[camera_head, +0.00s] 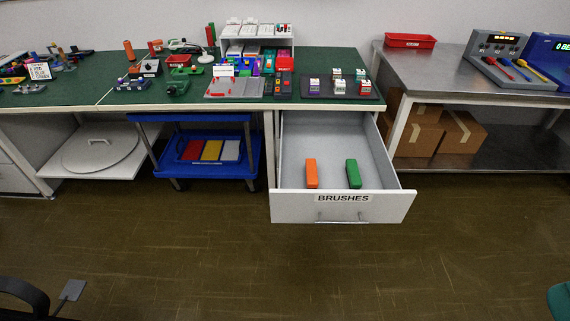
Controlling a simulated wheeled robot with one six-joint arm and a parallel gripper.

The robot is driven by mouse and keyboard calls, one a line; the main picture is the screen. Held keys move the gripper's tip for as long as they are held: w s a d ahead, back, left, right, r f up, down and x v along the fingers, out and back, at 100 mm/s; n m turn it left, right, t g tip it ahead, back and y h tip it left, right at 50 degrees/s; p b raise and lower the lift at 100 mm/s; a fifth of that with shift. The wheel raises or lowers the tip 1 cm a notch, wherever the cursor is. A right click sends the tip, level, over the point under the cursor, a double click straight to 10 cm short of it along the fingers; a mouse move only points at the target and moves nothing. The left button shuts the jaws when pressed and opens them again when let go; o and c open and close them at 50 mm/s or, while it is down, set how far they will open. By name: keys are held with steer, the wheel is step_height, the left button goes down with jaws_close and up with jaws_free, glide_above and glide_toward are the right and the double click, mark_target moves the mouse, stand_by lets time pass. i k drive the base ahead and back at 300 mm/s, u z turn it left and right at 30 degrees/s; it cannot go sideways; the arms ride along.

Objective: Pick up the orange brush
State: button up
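The orange brush (311,173) stands in an open white drawer (294,207) labelled BRUSHES, left of the middle and near the front panel. A green brush (353,174) is in the same drawer to its right, apart from it. The drawer is pulled out from under the green-topped bench and has a metal handle on its front. My gripper is not in view.
The green workbench (110,98) above holds keypads, tools and a white shelf unit (258,42). A blue cart (258,150) stands left of the drawer. A metal table (430,77) with cardboard boxes (461,134) below is at right. The floor in front is mostly clear.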

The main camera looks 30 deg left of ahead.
mark_target(311, 163)
steer(key=u, duration=0.75)
steer(key=i, duration=0.8)
steer(key=u, duration=1.2)
steer(key=i, duration=0.25)
steer(key=u, duration=0.1)
